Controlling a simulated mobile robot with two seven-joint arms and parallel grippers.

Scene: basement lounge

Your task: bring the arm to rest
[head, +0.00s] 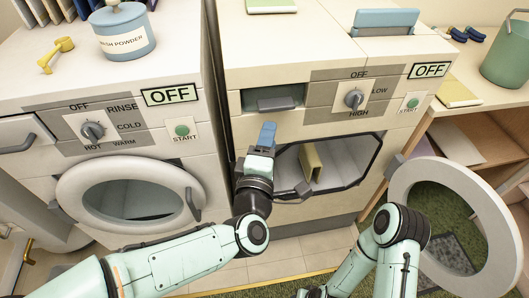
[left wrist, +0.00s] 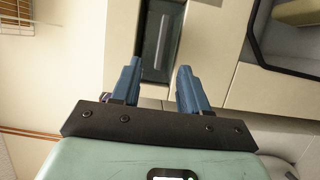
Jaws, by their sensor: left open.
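My left arm (head: 185,258) reaches in from the left across the front of the machines. My left gripper (head: 266,136) is at the left edge of the right machine (head: 315,60), just below its small grey drawer (head: 275,100) and left of its open drum opening. In the left wrist view, the blue fingers of my left gripper (left wrist: 157,85) stand apart with nothing between them. The drawer's dark recess and handle (left wrist: 162,35) lie beyond the fingertips. My right arm (head: 400,240) is bent at the lower right; its gripper cannot be made out.
The right machine's round door (head: 455,180) hangs open at right. A yellowish item (head: 312,160) stands in the drum opening. The left machine (head: 30,85) has its round door (head: 130,195) shut. A washing powder tub (head: 123,30) and yellow scoop (head: 57,53) are on it. Both displays read OFF.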

